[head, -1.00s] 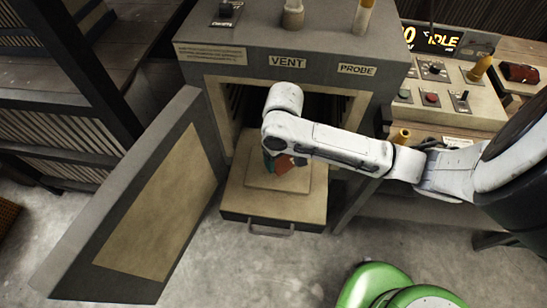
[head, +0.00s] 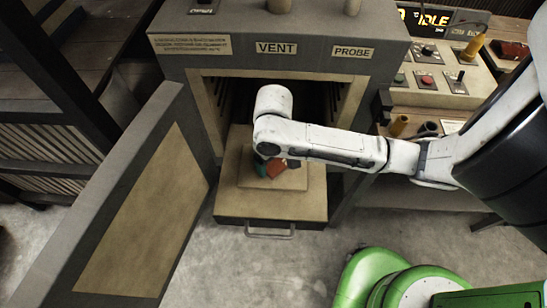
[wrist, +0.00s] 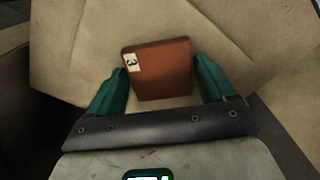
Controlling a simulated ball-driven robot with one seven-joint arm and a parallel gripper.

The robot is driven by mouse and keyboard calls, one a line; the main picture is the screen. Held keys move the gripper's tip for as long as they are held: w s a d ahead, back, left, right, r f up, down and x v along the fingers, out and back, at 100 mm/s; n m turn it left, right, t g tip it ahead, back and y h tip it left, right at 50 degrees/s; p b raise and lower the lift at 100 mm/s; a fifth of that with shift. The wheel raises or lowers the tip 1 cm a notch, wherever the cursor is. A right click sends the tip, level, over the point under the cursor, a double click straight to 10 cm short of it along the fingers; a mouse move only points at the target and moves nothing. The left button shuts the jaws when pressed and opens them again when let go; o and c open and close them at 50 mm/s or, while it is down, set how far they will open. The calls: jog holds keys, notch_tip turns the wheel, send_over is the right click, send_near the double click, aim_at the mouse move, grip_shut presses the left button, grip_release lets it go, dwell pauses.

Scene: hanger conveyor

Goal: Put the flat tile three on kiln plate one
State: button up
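The flat tile three (wrist: 162,72), a reddish-brown square with a white "3" label, lies flat, slightly turned, in the wrist view. It also shows in the head view (head: 277,169) below my arm. Under it is a pale square kiln plate (head: 302,182) on the pulled-out kiln shelf; no plate number is readable. My gripper (wrist: 162,76) has teal fingers on both sides of the tile. The fingers look spread, with a narrow gap at the right; contact at the left is unclear. My arm hides part of the plate in the head view.
The kiln door (head: 140,215) stands open at the left. The kiln body (head: 275,75) with VENT and PROBE labels rises behind my arm. The shelf (head: 270,206) has a front handle. A control panel (head: 432,75) reading IDLE stands at the right.

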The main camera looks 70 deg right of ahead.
aim_at(274, 162)
jog(key=shift+o, duration=1.3)
jog(key=shift+r, duration=0.1)
notch_tip(274, 162, up, 12)
jog(key=p, duration=0.1)
jog(key=shift+p, duration=0.4)
